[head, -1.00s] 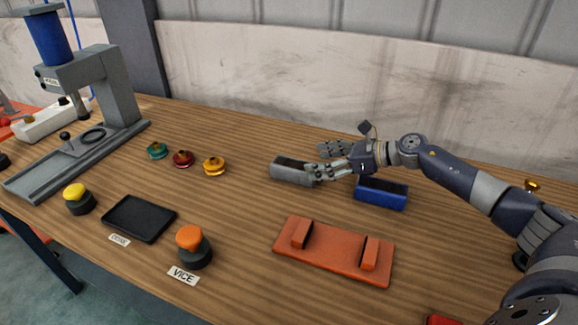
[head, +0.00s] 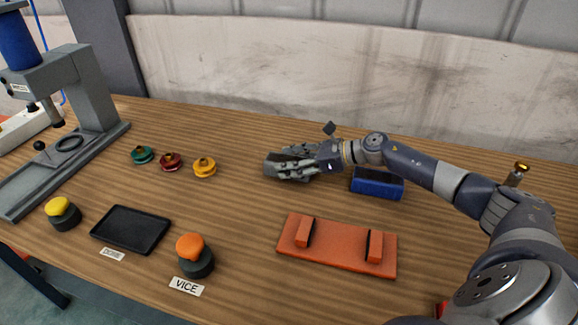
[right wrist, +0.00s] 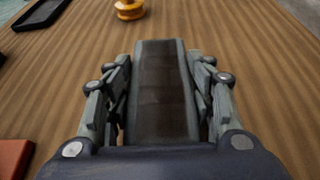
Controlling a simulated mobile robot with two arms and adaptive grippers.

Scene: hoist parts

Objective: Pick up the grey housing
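The grey housing (head: 270,164) lies on the wooden table, partly hidden by my right gripper in the head view. In the right wrist view the housing (right wrist: 162,85) is a long grey block with a dark top recess, running away from the palm. My right gripper (head: 292,164) is around it, with one finger along each long side. In the right wrist view the fingers of this gripper (right wrist: 163,75) look open, with narrow gaps to the housing. My left gripper is not in view.
A blue housing (head: 377,184) sits just right of the gripper. An orange fixture (head: 337,253) is in front. Green, red and yellow pulleys (head: 204,167) lie to the left. A black tray (head: 130,230), buttons (head: 195,257) and a press (head: 90,85) stand further left.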

